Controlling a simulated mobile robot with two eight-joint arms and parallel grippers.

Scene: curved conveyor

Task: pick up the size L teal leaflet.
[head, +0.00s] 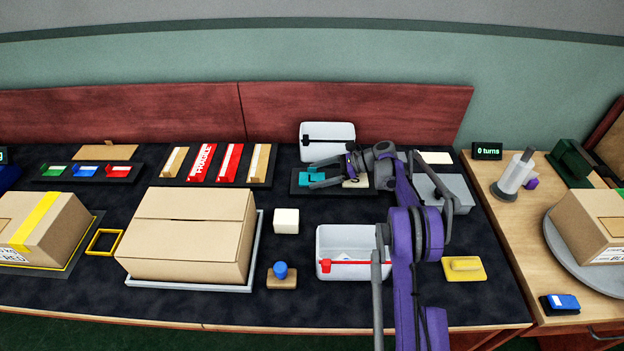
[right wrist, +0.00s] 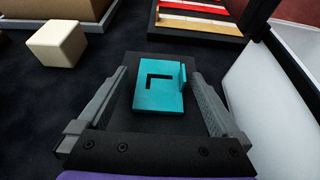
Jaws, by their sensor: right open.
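The teal leaflet (right wrist: 159,92) lies on a dark tray (right wrist: 133,62) and bears a black L-shaped mark. A small upright teal tab stands at its right edge in the right wrist view. In the head view the leaflet (head: 309,175) shows only in part beside my gripper. My right gripper (right wrist: 158,92) is open, with one finger on each side of the leaflet. I cannot tell how high the fingertips are above the tray. The right gripper also shows in the head view (head: 312,176), reaching left over the tray. My left gripper is not in view.
A white bin (head: 327,131) stands behind the tray, and another white bin (head: 345,242) with a red strip stands in front. A cream cube (head: 286,221) and a large cardboard box (head: 190,238) lie to the left. A grey box (head: 441,196) stands right of my forearm.

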